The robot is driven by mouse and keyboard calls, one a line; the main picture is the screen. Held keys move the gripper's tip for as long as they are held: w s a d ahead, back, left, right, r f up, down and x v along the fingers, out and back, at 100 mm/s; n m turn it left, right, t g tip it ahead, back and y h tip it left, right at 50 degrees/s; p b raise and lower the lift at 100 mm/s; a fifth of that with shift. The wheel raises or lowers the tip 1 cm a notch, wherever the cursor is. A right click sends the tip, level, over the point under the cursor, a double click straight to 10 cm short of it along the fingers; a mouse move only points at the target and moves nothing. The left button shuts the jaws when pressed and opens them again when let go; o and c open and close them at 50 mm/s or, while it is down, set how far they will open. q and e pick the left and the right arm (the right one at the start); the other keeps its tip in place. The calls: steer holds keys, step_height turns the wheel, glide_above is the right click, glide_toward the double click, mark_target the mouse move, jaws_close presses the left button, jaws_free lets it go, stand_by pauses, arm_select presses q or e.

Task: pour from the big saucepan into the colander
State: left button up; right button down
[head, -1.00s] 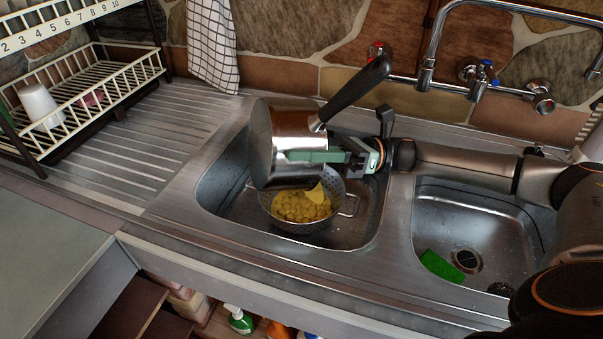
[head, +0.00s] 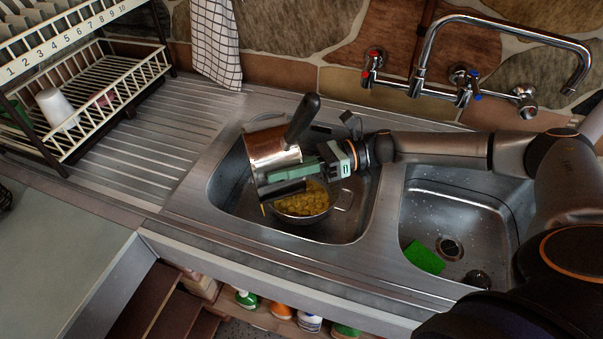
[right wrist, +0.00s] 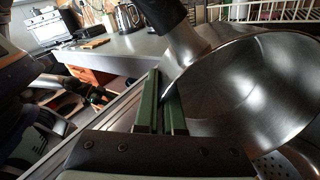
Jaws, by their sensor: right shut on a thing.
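The big saucepan (head: 272,148), shiny metal with a dark handle (head: 302,118), is held tilted above the left basin. My right gripper (head: 290,178) is shut on its wall. In the right wrist view, the green fingers (right wrist: 160,110) are at the pan's wall, and the visible part of its inside (right wrist: 255,85) looks bare. The colander (head: 343,200) sits in the left basin below the pan, holding many yellow pieces (head: 305,200); the pan and gripper hide its far-left part. Its perforated wall shows in the right wrist view (right wrist: 280,165). My left gripper is out of view.
The right basin (head: 410,215) holds a green sponge (head: 425,257). A tap (head: 465,85) stands on the wall behind. A dish rack (head: 100,95) with a white cup (head: 57,108) is at left. The ribbed drainboard (head: 150,145) is clear.

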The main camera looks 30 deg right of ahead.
mark_target(261, 175)
steer(key=shift+w+a+r+g+h+p, duration=0.25)
steer(key=shift+a+r+h+p, duration=0.45)
steer(key=shift+p, duration=1.75)
steer(key=shift+h, duration=0.9)
steer(key=x, duration=0.4)
steer(key=shift+s+a, duration=0.1)
steer(key=shift+s, duration=0.05)
steer(key=a+h, duration=0.2)
steer(key=w+a+g+h, duration=0.1)
steer(key=a+h, duration=0.1)
steer(key=h, duration=0.1)
steer(key=a+g+h, duration=0.1)
steer(key=a+h, duration=0.2)
steer(key=shift+w+r, duration=0.15)
steer(key=a+h, duration=0.1)
steer(key=h+b, duration=0.1)
steer(key=a+f+h, duration=0.1)
steer(key=shift+w+a+m+g+b, duration=0.25)
steer(key=shift+a+m+g+b, duration=0.05)
steer(key=shift+g+b, duration=0.1)
steer(key=shift+w+a+f+g+h+b, duration=0.15)
steer(key=shift+a+f+h+b, duration=0.2)
steer(key=shift+h, duration=0.35)
steer(key=shift+w+a+f+g+h+b, duration=0.1)
steer(key=shift+a+f+h+b, duration=0.15)
steer(key=shift+a+h, duration=0.35)
steer(key=shift+d, duration=0.2)
